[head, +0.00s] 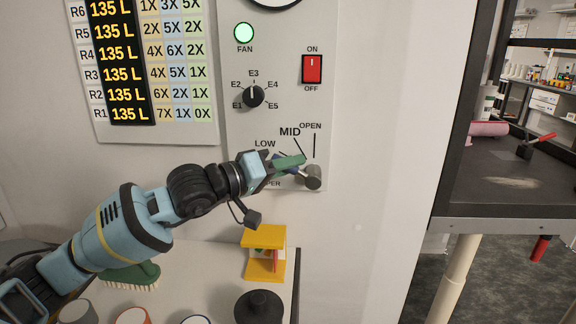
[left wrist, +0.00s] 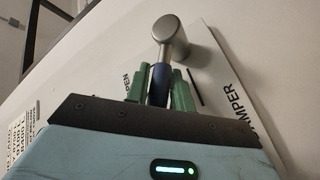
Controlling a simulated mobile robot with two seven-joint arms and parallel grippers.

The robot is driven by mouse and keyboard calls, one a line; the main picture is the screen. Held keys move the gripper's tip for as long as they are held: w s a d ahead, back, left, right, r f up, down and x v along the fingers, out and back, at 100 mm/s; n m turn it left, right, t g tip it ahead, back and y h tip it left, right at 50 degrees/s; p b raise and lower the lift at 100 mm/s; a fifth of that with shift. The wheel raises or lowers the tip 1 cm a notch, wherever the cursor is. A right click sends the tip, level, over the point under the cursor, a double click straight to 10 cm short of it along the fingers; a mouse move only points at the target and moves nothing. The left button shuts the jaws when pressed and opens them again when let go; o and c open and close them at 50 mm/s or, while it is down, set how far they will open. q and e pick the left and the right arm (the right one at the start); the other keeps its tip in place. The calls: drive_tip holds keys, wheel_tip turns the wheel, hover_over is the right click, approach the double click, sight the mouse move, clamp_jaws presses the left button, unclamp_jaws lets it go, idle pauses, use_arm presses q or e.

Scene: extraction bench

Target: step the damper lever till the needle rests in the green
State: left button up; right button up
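The damper lever has a grey round hub (head: 313,178) at the lower right of the white panel, below the MID and OPEN marks. In the left wrist view its grey hub (left wrist: 170,38) and blue grip (left wrist: 159,84) show large. The lever points up and left from the hub, toward the LOW side. My left gripper (head: 290,162) has its green fingers on both sides of the blue grip, close against it; they also show in the left wrist view (left wrist: 159,90). The gauge (head: 275,2) is cut off at the top, its needle and green hidden. My right gripper is out of view.
The panel also has a lit green FAN lamp (head: 244,33), a black selector knob (head: 253,96) and a red switch (head: 312,69). Below stand a yellow holder (head: 264,252), a black round object (head: 258,306) and a green brush (head: 130,274). A dark bench (head: 500,190) is at right.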

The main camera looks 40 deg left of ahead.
use_arm(q)
clamp_jaws()
